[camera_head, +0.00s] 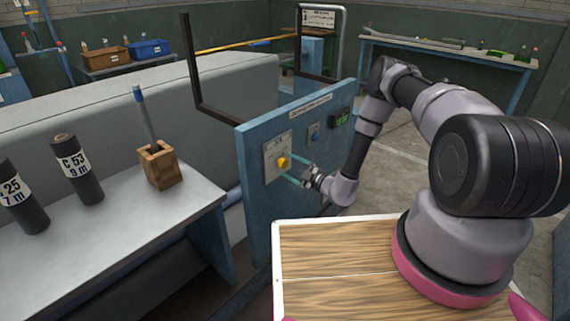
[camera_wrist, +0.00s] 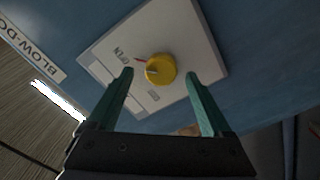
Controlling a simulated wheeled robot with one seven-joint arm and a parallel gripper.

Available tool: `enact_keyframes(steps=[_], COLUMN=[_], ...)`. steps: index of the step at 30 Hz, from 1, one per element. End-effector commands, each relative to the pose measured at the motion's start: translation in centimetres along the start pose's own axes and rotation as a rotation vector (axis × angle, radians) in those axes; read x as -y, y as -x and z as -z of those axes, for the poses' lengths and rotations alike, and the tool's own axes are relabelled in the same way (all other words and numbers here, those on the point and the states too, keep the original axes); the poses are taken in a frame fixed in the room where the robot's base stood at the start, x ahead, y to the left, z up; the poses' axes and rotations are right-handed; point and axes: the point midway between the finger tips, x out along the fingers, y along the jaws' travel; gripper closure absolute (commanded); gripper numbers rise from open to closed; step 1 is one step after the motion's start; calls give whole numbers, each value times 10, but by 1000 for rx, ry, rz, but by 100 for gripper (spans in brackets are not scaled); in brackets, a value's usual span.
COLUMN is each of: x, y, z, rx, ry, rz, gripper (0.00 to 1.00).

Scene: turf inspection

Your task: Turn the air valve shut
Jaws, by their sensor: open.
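The air valve is a round yellow knob (camera_head: 283,162) on a pale plate (camera_head: 271,150) fixed to the blue panel. In the wrist view the knob (camera_wrist: 160,69) has a light mark on it, and the word OPEN stands on the plate beside a small red mark. My gripper (camera_head: 292,167) is in front of the plate, with its green fingers pointing at it. In the wrist view my gripper (camera_wrist: 160,76) is open, with one finger on each side of the knob and clear space between. I cannot tell how deep the fingertips reach.
The blue panel (camera_head: 252,215) also carries a small blue switch box (camera_head: 313,133) and a green-lit display (camera_head: 341,120) to the right. A grey table (camera_head: 140,215) at left holds black cylinders (camera_head: 77,168) and a wooden holder (camera_head: 160,167). A dark bent frame (camera_head: 196,90) rises behind the panel.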

Motion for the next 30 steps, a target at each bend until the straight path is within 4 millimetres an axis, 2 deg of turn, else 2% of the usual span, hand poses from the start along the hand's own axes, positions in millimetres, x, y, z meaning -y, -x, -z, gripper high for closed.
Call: enact_keyframes(steps=[3,6,17,21,23,24,30], x=[0,0,0,0,0,0,-1], y=[-17,-25,-30,-30,-30,-30,-30], z=[1,0,0,0,0,0,0], rx=[-2,-1,0,0,0,0,0], ry=[2,1,0,0,1,0,12], rz=[2,0,0,0,0,0,-1], gripper=[16,16,16,70,93,100,100])
